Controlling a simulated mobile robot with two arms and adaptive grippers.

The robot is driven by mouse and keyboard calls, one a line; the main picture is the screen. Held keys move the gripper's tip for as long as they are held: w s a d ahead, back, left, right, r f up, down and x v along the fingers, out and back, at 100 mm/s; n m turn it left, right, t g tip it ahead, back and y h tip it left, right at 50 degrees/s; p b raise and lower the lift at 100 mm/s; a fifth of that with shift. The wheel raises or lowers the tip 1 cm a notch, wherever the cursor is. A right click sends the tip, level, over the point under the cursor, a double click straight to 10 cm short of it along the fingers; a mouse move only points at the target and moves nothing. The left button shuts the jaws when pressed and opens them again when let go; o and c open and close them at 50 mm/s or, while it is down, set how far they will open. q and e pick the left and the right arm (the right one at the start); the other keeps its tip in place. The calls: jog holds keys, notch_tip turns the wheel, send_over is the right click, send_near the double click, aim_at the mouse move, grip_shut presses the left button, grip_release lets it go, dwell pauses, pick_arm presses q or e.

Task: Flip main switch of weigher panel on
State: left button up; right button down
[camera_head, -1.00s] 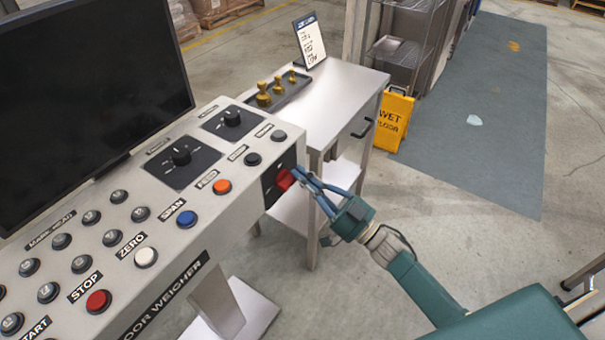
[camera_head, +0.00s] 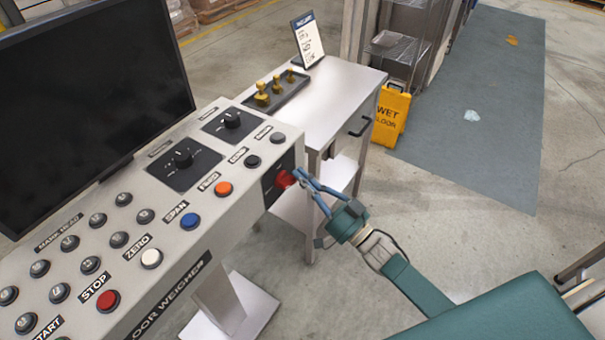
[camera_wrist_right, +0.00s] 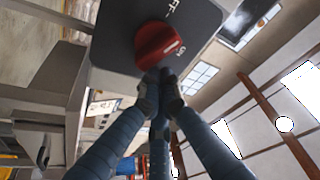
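The weigher panel (camera_head: 225,180) is a pale console with buttons and knobs on top. Its main switch is a red rotary knob (camera_head: 285,179) on a dark plate on the right end face; the knob also shows in the right wrist view (camera_wrist_right: 158,44). Its white mark lies beside the lettering that seems to read ON; OFF stands farther up. My right gripper (camera_head: 302,180) has its blue fingers drawn together at the knob. In the wrist view its fingertips (camera_wrist_right: 162,80) meet at the knob's lower edge; I cannot tell if they press on it. My left gripper is out of view.
A black monitor (camera_head: 90,95) stands behind the panel. A steel table (camera_head: 335,95) with a tray of brass weights (camera_head: 275,90) and a sign (camera_head: 307,40) is close behind the switch. A yellow wet-floor sign (camera_head: 391,115) stands beside it. Floor to the right is open.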

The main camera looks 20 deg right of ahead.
jog(key=shift+f+m+h+p, duration=0.15)
jog(key=shift+m+h+p, duration=0.3)
jog(key=shift+m, duration=0.55)
jog(key=shift+f+m+h+p, duration=0.1)
jog(key=shift+m+h+p, duration=0.35)
jog(key=shift+m, duration=0.55)
jog(key=shift+d+f+m+h+p, duration=0.1)
jog(key=shift+f+m+h+p, duration=0.15)
jog(key=shift+m+p, duration=0.45)
jog(key=shift+f+m+h+p, duration=0.15)
jog(key=shift+m+h+p, duration=0.1)
jog(key=shift+m, duration=0.85)
jog(key=shift+f+m+g+h+p, duration=0.2)
jog(key=shift+m+g+p, duration=0.15)
jog(key=shift+m, duration=0.5)
jog(key=shift+f+m+g+h+p, duration=0.25)
jog(key=shift+m+p, duration=0.15)
jog(key=shift+m, duration=0.45)
jog(key=shift+f+m+g+p, duration=0.2)
jog(key=shift+m+g+p, duration=0.2)
jog(key=shift+m, duration=0.7)
